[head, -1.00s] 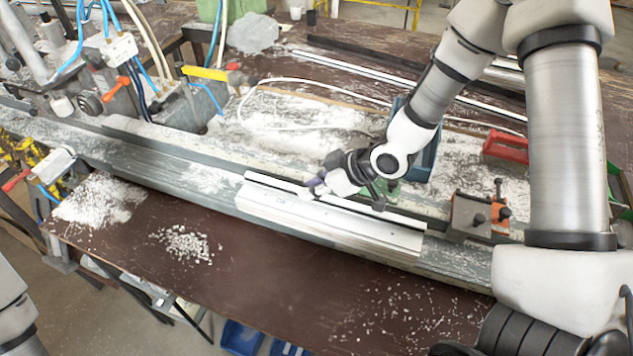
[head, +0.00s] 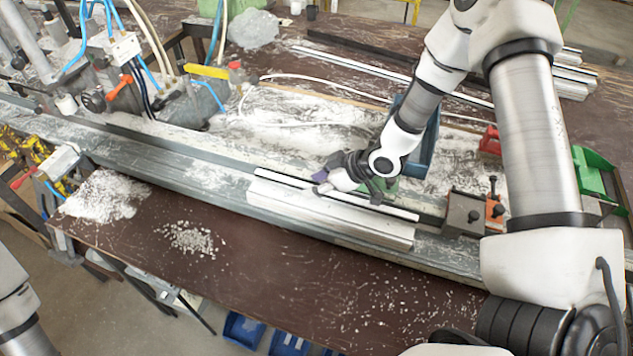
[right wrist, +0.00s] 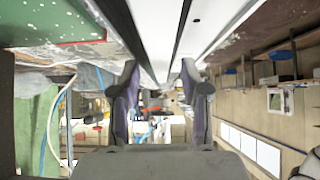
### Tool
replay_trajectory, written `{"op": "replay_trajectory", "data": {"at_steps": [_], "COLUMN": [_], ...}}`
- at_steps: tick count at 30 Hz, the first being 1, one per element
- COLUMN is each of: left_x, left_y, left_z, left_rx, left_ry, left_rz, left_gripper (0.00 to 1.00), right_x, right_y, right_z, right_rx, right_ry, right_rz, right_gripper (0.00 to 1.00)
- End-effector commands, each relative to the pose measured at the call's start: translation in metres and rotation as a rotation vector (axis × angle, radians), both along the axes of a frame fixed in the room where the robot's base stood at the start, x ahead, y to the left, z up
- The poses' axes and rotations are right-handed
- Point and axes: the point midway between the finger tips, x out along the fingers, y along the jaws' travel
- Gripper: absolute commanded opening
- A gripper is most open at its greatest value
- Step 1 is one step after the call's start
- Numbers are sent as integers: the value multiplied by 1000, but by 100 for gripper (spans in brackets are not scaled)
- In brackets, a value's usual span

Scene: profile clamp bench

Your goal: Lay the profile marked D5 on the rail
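A long white profile (head: 330,217) with dark slots lies lengthwise along the grey rail (head: 175,172), on or just above it; I cannot tell whether it touches. No D5 mark is readable on it. My right gripper (head: 325,182) is at the profile's upper rear side, around its middle. The fingertip contact is partly hidden in the head view. Only a piece of my left arm shows at the lower left; its gripper is out of view.
An orange and grey clamp block (head: 465,212) stands just right of the profile's end. A blue bin (head: 428,150) is behind my right arm. Machinery with hoses (head: 120,75) stands at the left. White pellets (head: 190,237) lie on the brown bench top, which is otherwise largely clear in front.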

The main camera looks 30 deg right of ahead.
Motion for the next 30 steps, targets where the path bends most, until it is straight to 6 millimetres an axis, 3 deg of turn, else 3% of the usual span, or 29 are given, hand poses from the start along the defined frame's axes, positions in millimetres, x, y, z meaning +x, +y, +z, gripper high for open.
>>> {"op": "replay_trajectory", "data": {"at_steps": [8, 16, 20, 21, 25, 30], "left_x": [0, 0, 0, 0, 0, 0], "left_y": [0, 0, 0, 0, 0, 0], "left_z": [0, -3, 11, 26, 45, 50], "left_rx": [0, 0, 0, 0, 0, 0], "left_ry": [0, 0, 0, 0, -1, 0], "left_rz": [0, 0, 0, 0, 0, 0], "left_gripper": [0, 0, 0, 0, 0, 0], "right_x": [-3, -34, -48, -51, -59, -64], "right_y": [-4, -29, -42, -45, -53, -56], "right_z": [7, 49, 71, 82, 88, 88], "right_rx": [1, 12, 12, 9, 5, 2], "right_ry": [-1, -5, -1, 1, 3, 1], "right_rz": [-4, -4, -6, -5, -5, -1], "right_gripper": [45, 45, 45, 45, 45, 45]}}
